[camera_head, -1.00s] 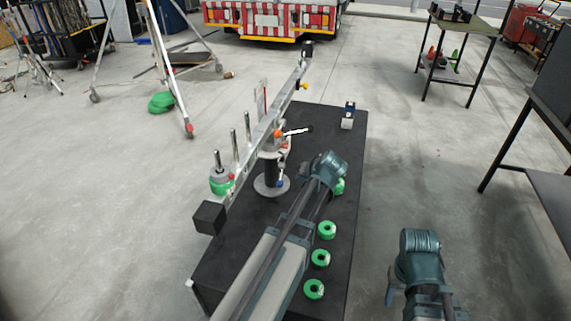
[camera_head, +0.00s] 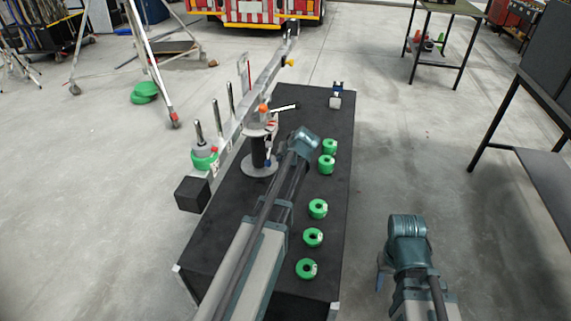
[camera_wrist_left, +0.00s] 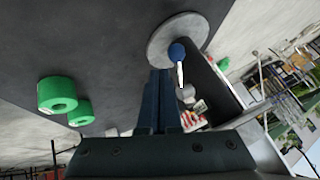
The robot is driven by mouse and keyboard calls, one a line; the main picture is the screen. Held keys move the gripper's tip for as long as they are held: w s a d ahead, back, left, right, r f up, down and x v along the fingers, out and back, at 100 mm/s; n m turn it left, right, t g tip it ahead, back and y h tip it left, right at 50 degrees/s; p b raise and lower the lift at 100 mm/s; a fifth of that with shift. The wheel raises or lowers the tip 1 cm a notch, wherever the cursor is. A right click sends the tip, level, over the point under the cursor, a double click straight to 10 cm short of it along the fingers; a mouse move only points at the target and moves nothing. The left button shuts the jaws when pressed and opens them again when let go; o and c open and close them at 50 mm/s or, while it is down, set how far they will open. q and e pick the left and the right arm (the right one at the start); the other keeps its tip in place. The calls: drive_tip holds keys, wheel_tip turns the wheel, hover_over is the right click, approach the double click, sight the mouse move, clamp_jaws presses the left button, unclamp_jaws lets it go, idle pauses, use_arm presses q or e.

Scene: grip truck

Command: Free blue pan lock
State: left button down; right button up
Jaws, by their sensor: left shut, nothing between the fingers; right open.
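The blue pan lock (camera_wrist_left: 177,52) is a blue knob with a short white lever, above the grey round base plate (camera_wrist_left: 180,38) in the left wrist view. In the head view the lock (camera_head: 268,152) shows as a small blue spot on the dark post of the crane arm's mount. My left gripper (camera_wrist_left: 163,75) is shut and empty, its fingertips close to the knob's lever; I cannot tell whether they touch. In the head view its fingers are mostly hidden by the wrist. My right gripper (camera_head: 381,272) is open and empty, off to the right above the floor.
The long crane arm (camera_head: 264,82) with a dark block (camera_head: 192,194) at its near end crosses over the black case top (camera_head: 232,232). Several green ring weights (camera_head: 313,238) stand along the case's right side. An orange knob (camera_head: 263,108) sits higher on the mount.

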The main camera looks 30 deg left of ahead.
use_arm(q)
drive_tip(key=a, duration=0.1)
drive_tip(key=a+f, duration=0.1)
drive_tip(key=w+a+b, duration=0.1)
drive_tip(key=shift+a+f, duration=0.35)
drive_tip(key=shift+a, duration=0.05)
use_arm(e)
drive_tip(key=shift+f, duration=0.9)
use_arm(q)
drive_tip(key=shift+f+t+b, duration=0.5)
drive_tip(key=shift+t+b, duration=0.1)
drive_tip(key=shift+b, duration=0.5)
drive_tip(key=f+t+b, duration=0.1)
drive_tip(key=b, duration=0.2)
drive_tip(key=n+t+y+b, duration=0.1)
drive_tip(key=b, duration=0.1)
drive_tip(key=shift+w+f+t+b, duration=0.3)
drive_tip(key=shift+w+f+b, duration=0.05)
drive_tip(key=shift+f+b, duration=0.05)
drive_tip(key=shift+w+a+r, duration=0.1)
drive_tip(key=shift+w, duration=0.1)
drive_tip(key=shift+w+a+f+b, duration=0.15)
drive_tip(key=shift+w+f+b, duration=0.15)
drive_tip(key=shift+w+f, duration=0.15)
use_arm(e)
wheel_tip(320, 180, down, 9)
drive_tip(key=shift+r, duration=0.15)
use_arm(q)
drive_tip(key=shift+w, duration=0.1)
drive_tip(key=shift+r, duration=0.1)
